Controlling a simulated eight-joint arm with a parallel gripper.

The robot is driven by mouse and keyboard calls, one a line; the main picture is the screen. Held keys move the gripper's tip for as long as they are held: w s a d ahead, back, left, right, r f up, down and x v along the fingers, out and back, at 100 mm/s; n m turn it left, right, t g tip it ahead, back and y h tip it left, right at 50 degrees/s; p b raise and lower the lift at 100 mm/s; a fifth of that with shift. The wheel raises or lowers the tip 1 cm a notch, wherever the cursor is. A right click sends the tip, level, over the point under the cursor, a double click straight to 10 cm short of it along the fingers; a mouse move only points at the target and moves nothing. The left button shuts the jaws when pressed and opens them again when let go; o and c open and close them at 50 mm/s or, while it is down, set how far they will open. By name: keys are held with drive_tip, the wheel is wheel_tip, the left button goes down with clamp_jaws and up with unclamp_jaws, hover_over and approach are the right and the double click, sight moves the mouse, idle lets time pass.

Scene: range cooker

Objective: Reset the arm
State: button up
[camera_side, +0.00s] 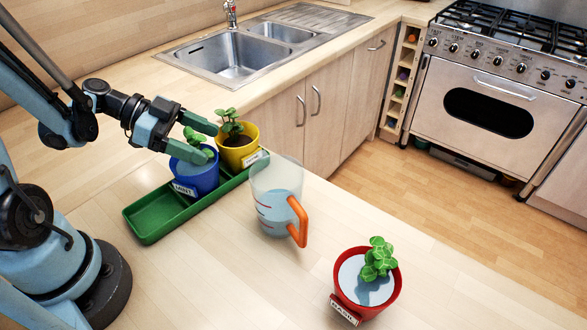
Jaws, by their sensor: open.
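My gripper (212,143) is at the end of my blue arm, with its two green fingers apart. The fingers are above and around the top of a blue pot (194,180) with a green plant and a label. I cannot tell whether they touch the pot or its leaves. The blue pot stands in a green tray (150,222). A yellow pot (238,152) with a leafy plant stands in the tray's far right part, close behind the fingers. The tray's near left part is empty.
A clear measuring jug (275,198) with an orange handle and bluish liquid stands right of the tray. A red pot (368,287) labelled basil stands near the counter's front right edge, with liquid around its plant. A sink (232,55) lies behind; a range cooker (500,110) stands far right.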

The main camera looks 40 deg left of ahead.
sight(198, 132)
drive_tip(key=v, duration=1.2)
drive_tip(key=x, duration=1.2)
drive_tip(key=shift+d, duration=0.1)
drive_tip(key=shift+w+d+f, duration=0.1)
drive_tip(key=shift+f, duration=0.15)
drive_tip(key=shift+r, duration=2.1)
drive_tip(key=s+d+r, duration=0.5)
drive_tip(key=d+r, duration=0.2)
drive_tip(key=d, duration=0.3)
drive_tip(key=shift+s+d, duration=0.15)
drive_tip(key=shift+s, duration=0.05)
drive_tip(key=w+a+f, duration=0.3)
drive_tip(key=a, duration=0.2)
drive_tip(key=shift+a+f, duration=0.35)
drive_tip(key=shift+f, duration=0.05)
